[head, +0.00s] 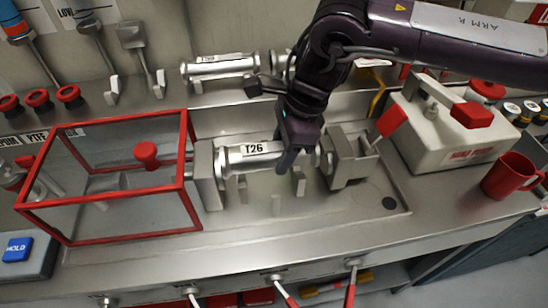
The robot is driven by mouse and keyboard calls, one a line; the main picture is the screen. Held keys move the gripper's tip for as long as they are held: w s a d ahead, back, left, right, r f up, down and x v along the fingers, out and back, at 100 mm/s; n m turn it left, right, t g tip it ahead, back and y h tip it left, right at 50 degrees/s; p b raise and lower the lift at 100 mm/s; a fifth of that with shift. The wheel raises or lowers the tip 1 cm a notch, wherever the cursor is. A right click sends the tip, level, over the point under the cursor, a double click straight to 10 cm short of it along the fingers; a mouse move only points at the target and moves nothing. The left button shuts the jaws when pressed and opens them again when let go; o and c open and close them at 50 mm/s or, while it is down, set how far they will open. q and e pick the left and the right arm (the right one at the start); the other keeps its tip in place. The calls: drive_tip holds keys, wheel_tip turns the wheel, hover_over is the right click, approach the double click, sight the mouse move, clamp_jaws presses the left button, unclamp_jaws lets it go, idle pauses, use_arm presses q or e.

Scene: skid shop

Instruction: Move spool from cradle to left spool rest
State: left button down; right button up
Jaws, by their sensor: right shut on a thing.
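The spool labelled T26 (249,153) is a silver cylinder lying level between a grey block at its left (206,175) and a vise-like grey block at its right (349,160). My right gripper (290,158) reaches down from above and is shut on the spool near its right part, hiding some of it. Small upright posts (299,183) stand below the spool; whether it touches them cannot be told. On the back ledge, two pale upright supports (112,90) stand empty at the left; I cannot tell if these are the left spool rest. My left gripper is not in view.
A red-framed clear box (118,238) stands left of the spool. Another silver spool (222,68) lies on the back ledge. A white machine with a red handle (440,135) and a red mug (508,175) are at the right. The tray's front strip is clear.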

sight(274, 146)
drive_tip(key=shift+r+p, duration=0.85)
drive_tip(key=shift+r, duration=0.6)
drive_tip(key=shift+r+p, duration=1.15)
drive_tip(key=shift+r, duration=0.6)
